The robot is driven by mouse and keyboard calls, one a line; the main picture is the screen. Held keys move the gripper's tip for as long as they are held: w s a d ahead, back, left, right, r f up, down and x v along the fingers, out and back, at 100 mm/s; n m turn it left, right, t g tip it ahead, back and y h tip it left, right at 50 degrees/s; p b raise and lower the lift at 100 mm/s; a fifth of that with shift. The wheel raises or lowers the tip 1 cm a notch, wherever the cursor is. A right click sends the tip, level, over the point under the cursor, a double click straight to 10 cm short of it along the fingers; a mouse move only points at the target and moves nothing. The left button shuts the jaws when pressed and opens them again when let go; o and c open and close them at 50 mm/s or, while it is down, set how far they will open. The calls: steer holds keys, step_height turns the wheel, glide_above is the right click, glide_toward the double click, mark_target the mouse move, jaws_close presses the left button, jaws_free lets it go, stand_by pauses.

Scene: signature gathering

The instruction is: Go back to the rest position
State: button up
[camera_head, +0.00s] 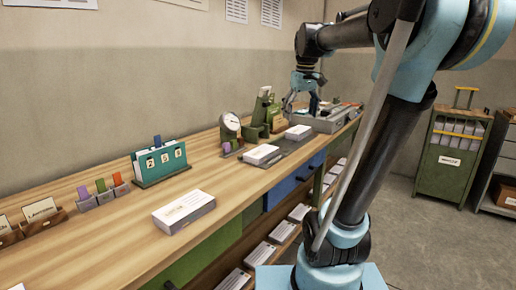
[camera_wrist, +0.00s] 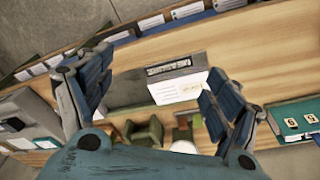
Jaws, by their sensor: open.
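My arm reaches over the long wooden desk (camera_head: 120,239) toward its far part. My gripper (camera_head: 300,106) hangs above the desk, pointing down. In the wrist view, my gripper (camera_wrist: 155,76) has its two fingers spread wide apart with nothing held between them. A white stack of cards or paper (camera_wrist: 178,86) with a dark labelled edge lies on the desk below, in the gap between the fingers and apart from them.
A white box (camera_head: 184,212), a teal number display (camera_head: 161,164), a round dial (camera_head: 231,122) and green stands (camera_head: 262,112) are on the desk. A grey tray (camera_head: 330,123) is at the far end. A green cart (camera_head: 450,160) stands on open floor.

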steer(key=s+d+f+m, duration=0.1)
steer(key=s+f+m, duration=0.1)
steer(key=s+f, duration=0.9)
steer(key=s+d+f+m, duration=0.2)
steer(key=s+f, duration=0.9)
steer(key=f, duration=0.5)
steer(key=shift+s+d+f+t, duration=0.15)
steer(key=shift+s+f+t, duration=0.05)
steer(key=shift+f+t, duration=0.1)
steer(key=shift+w+f, duration=0.2)
steer(key=shift+w, duration=0.3)
